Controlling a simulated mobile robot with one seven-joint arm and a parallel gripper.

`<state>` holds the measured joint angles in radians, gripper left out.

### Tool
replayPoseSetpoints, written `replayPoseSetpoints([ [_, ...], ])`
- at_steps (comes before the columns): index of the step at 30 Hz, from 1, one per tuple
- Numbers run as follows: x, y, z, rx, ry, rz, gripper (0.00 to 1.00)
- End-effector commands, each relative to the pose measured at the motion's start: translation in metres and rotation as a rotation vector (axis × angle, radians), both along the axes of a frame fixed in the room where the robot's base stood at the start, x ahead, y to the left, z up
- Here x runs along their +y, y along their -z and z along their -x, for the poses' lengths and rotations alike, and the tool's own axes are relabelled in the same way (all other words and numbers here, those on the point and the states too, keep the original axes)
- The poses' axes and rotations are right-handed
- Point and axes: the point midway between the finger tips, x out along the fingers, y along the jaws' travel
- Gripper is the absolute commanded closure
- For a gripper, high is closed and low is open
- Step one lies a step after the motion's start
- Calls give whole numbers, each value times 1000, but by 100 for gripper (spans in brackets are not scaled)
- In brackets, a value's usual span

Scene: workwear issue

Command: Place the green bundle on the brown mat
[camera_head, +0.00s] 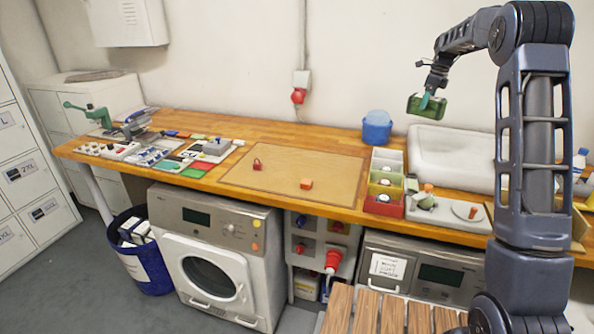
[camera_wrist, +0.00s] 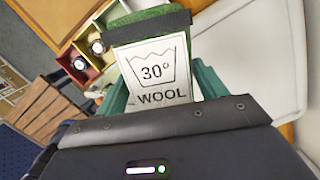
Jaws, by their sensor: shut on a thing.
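The green bundle (camera_head: 437,108) hangs in the air at the upper right of the head view, above the counter's back. My gripper (camera_head: 426,99) is shut on it with teal fingers. In the wrist view the bundle (camera_wrist: 125,27) has a dark band and a white label reading "30° WOOL" between the fingers. The brown mat (camera_head: 235,178) lies flat on the wooden counter, left of and below the gripper. A small red object (camera_head: 257,165) and an orange block (camera_head: 306,184) stand on the mat.
A blue tub (camera_head: 377,127), a divided box with coloured compartments (camera_head: 383,208) and a white basin (camera_head: 450,148) lie right of the mat. Several garment tiles and tools are on its left. Much of the mat is bare.

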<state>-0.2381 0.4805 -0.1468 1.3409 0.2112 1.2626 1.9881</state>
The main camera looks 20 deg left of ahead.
Motion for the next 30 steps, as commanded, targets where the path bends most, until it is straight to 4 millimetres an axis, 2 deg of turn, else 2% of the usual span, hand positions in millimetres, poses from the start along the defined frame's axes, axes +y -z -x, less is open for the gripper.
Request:
replayPoseSetpoints([
  [1,25,0,1,-1,-27,-1,60],
  [3,56,1,2,-1,-60,-1,60],
  [11,169,3,20,-2,-176,-1,60],
  [18,267,5,49,-1,-276,-1,60],
  [21,299,6,61,-1,-309,0,60],
  [24,322,6,71,-1,-335,0,60],
  [30,357,8,88,0,-370,0,60],
])
